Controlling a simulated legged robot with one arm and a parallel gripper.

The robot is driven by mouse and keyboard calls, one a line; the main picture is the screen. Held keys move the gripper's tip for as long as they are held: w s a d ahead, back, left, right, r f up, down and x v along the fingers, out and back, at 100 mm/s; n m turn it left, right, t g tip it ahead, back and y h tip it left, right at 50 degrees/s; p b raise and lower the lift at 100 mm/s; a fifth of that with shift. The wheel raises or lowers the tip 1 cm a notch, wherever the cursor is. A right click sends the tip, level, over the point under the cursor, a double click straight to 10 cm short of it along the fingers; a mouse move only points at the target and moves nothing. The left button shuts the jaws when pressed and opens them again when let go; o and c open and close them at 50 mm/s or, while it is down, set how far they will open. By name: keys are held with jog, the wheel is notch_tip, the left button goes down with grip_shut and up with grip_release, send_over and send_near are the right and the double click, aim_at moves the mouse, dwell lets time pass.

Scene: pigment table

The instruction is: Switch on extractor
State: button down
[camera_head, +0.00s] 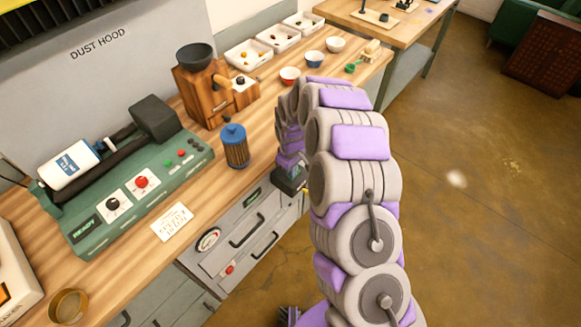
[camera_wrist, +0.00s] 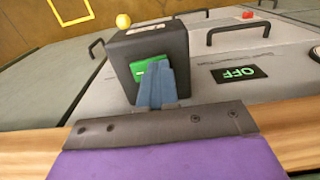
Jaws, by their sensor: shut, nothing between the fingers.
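A black switch box with a green button (camera_wrist: 150,68) on its face stands out from the grey cabinet front in the wrist view. A small dark display (camera_wrist: 238,73) beside it reads OFF in green. My gripper (camera_wrist: 156,66) is shut and empty, its blue fingers overlapping the green button; I cannot tell whether they touch it. In the head view, the dark box (camera_head: 291,181) is at the cabinet's right end, partly hidden by my arm, and the display (camera_head: 253,197) is to its left. The wall panel marked DUST HOOD (camera_head: 98,42) is above the bench.
The wooden bench holds a green machine (camera_head: 130,185) with knobs, a wooden grinder (camera_head: 205,90), a blue-lidded jar (camera_head: 234,146), a paper card (camera_head: 171,222) and small bowls. Drawer handles (camera_head: 250,229) and a gauge (camera_head: 208,239) are on the cabinet front. The floor to the right is clear.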

jog(key=shift+w+d, duration=0.1)
jog(key=shift+w+d+r, duration=0.25)
jog(key=shift+w+d, duration=0.15)
jog(key=shift+w, duration=0.15)
jog(key=shift+r+p, duration=0.15)
jog(key=shift+p, duration=0.15)
notch_tip(320, 180, up, 13)
jog(key=s+a+p, duration=0.1)
jog(key=p, duration=0.2)
jog(key=shift+s+a+r, duration=0.15)
jog(key=shift+s+r, duration=0.05)
dwell(0.3)
